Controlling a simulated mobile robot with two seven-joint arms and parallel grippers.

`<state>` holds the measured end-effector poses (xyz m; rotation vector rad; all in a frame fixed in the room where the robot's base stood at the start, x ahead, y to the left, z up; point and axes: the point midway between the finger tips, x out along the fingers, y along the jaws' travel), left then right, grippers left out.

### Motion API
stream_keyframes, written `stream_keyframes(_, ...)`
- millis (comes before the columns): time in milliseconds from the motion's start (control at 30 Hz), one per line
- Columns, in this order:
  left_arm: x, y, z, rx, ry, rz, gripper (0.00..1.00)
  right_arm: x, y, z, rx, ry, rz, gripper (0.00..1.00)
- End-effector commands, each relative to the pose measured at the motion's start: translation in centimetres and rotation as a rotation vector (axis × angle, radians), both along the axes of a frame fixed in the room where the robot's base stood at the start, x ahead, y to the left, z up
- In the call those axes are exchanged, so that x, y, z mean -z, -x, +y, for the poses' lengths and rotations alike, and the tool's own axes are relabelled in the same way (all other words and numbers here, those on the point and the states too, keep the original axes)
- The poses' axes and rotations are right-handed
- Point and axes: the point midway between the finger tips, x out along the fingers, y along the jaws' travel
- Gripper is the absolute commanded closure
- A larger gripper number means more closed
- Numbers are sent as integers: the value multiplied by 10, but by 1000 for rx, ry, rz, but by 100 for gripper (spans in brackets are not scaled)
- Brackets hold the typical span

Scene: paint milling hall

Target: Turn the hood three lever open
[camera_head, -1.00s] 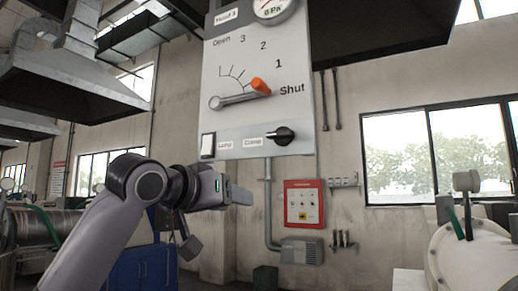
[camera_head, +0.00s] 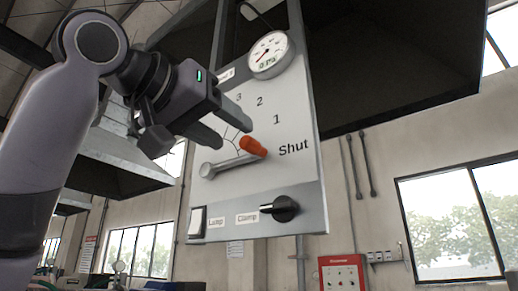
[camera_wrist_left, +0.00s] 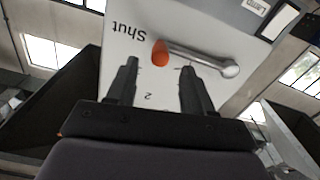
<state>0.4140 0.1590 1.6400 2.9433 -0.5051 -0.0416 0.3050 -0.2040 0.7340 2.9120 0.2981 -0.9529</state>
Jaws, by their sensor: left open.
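The hood lever (camera_head: 232,163) is a grey bar with an orange knob (camera_head: 253,146) on a pale control panel (camera_head: 310,190). Its pivot is at the left, and the knob end points right toward the word Shut. My left gripper (camera_head: 234,132) is open, its fingers just above and left of the knob in the head view. In the left wrist view the orange knob (camera_wrist_left: 160,53) shows just beyond the gap between the two fingertips (camera_wrist_left: 160,66), with nothing held. Part of the panel's scale and title is hidden behind the gripper. My right gripper is out of view.
A round pressure gauge (camera_head: 270,54) sits on the panel's upper part. Below the lever are a black Clamp knob (camera_head: 281,208) and a Lamp switch (camera_head: 197,222). A dark hood (camera_head: 400,70) hangs behind the panel. A red box (camera_head: 342,274) is on the wall.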

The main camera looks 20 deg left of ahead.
Motion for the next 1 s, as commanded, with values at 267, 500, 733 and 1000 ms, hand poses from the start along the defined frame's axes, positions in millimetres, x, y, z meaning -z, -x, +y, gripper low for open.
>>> stream_keyframes(267,-1,-41,-14,0,-2,5,48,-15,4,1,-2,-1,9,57)
stream_keyframes(500,0,-61,-22,0,-1,2,48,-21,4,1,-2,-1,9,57)
stream_keyframes(733,1,-63,-23,1,0,0,48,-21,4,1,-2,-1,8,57)
stream_keyframes(1000,1,-63,-22,1,0,0,100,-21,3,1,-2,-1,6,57)
